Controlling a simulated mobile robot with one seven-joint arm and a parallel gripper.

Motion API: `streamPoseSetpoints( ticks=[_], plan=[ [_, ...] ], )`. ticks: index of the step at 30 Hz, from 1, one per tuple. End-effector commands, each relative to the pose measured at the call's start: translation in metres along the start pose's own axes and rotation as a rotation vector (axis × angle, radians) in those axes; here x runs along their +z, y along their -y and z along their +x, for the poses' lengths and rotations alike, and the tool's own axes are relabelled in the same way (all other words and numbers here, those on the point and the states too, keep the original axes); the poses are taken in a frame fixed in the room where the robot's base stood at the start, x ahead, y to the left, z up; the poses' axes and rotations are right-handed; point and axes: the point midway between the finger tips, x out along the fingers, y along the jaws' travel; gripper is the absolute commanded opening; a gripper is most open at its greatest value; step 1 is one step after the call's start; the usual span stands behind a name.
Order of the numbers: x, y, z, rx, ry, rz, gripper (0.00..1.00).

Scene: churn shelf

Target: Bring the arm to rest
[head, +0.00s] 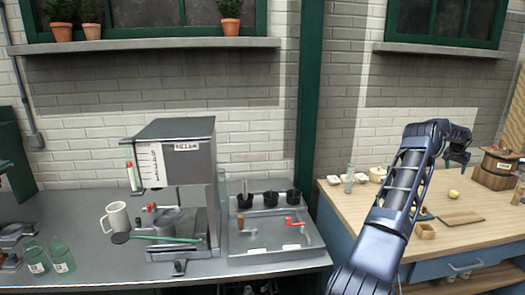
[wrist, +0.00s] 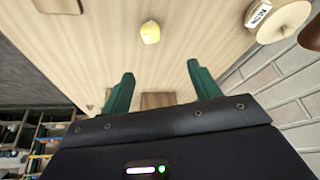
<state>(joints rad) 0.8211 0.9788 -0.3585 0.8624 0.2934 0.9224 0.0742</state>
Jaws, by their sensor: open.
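My gripper (head: 458,156) is at the end of my raised arm on the right of the head view, over the wooden table (head: 345,205). In the wrist view my gripper (wrist: 160,82) shows two green fingers spread apart with nothing between them. Below it is the wooden tabletop (wrist: 100,40). A small yellow lump (wrist: 150,32) lies on the table beyond the fingertips, apart from them. It also shows in the head view (head: 453,194).
A grey counter at left holds a grey machine (head: 185,160), a white mug (head: 117,218), glass bottles (head: 61,255) and a grey tray (head: 250,258).

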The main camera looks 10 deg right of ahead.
Motion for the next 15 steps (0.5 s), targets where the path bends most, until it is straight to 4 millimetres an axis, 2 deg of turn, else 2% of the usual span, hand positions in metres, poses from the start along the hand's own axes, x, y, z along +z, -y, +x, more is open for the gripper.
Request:
streamPoseSetpoints(
  ticks=[1,5,11,15],
  plan=[
    [-0.002,0.011,-0.024,-0.015,-0.011,-0.006,0.62],
    [0.010,0.042,-0.073,-0.046,-0.013,-0.030,0.62],
    [0.043,0.088,-0.144,-0.091,-0.001,-0.078,0.62],
    [0.073,0.118,-0.192,-0.125,0.009,-0.117,0.62]
  ],
)
